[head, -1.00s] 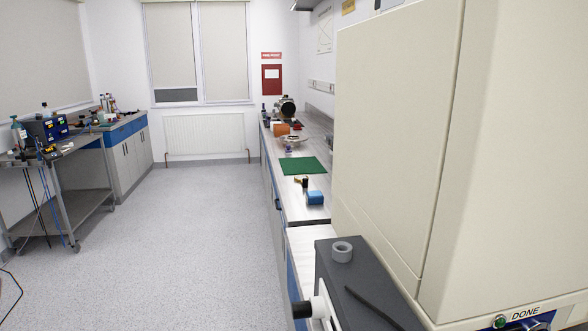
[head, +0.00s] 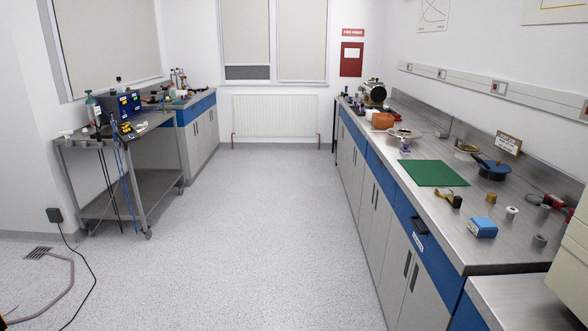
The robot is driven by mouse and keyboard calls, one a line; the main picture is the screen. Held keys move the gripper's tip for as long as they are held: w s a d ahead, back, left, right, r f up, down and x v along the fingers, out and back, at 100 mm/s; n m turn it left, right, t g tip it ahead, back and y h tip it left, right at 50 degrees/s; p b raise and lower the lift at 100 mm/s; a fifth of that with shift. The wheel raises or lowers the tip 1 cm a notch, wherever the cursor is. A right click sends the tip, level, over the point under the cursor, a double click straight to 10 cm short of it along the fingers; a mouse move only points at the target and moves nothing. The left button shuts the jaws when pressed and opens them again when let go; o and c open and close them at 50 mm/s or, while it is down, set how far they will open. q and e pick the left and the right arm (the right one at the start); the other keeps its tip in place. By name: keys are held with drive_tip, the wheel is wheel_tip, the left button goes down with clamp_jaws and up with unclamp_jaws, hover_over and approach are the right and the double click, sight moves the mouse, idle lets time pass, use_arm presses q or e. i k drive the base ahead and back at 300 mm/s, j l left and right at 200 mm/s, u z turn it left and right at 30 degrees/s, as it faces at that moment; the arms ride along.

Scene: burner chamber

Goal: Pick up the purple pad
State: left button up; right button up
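I cannot make out a purple pad in the head view. A flat green mat (head: 433,173) lies on the right-hand bench, but it is green, not purple. Neither of my grippers shows in this view.
The steel-topped bench (head: 400,190) along the right wall holds a blue box (head: 482,227), a dark blue pan (head: 492,170), an orange item (head: 382,121) and several small parts. A trolley (head: 160,182) with instruments stands at left. The speckled floor (head: 255,220) between is clear; a cable and hose lie at lower left.

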sight(405, 149)
drive_tip(key=i, duration=1.1)
drive_tip(key=i+j+z, duration=0.15)
drive_tip(key=i, duration=0.95)
drive_tip(key=i+z, duration=0.3)
drive_tip(key=i+j+z, duration=0.25)
drive_tip(key=i, duration=0.25)
drive_tip(key=i+j+z, duration=0.1)
drive_tip(key=i+z, duration=0.2)
drive_tip(key=i, duration=0.1)
